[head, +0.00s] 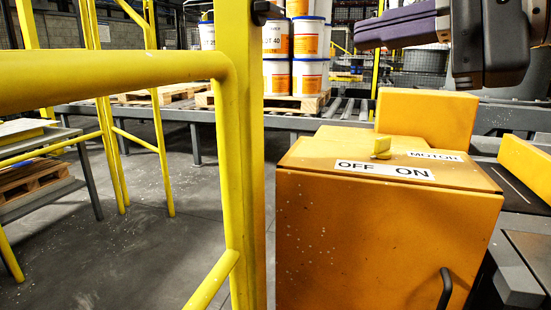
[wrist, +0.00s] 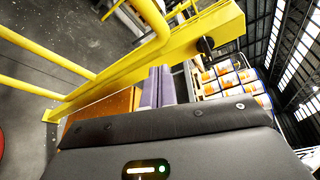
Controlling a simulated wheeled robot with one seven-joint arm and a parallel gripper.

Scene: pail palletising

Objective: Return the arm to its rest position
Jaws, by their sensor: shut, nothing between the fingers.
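My gripper (head: 364,37) is at the upper right of the head view, its purple-grey fingers pointing left. It is raised above and behind the orange motor box (head: 385,235), apart from it. In the wrist view the fingers of my gripper (wrist: 158,76) lie side by side, shut and empty, beyond the dark wrist housing. The rest of my arm is mostly cut off by the right edge of the head view.
A thick yellow guard rail (head: 240,150) stands close in front, left of the box. Behind are a roller conveyor (head: 345,110) and stacked white-and-orange pails (head: 309,75) on a wooden pallet (head: 297,103). A wooden pallet (head: 30,178) lies at left. Floor between is clear.

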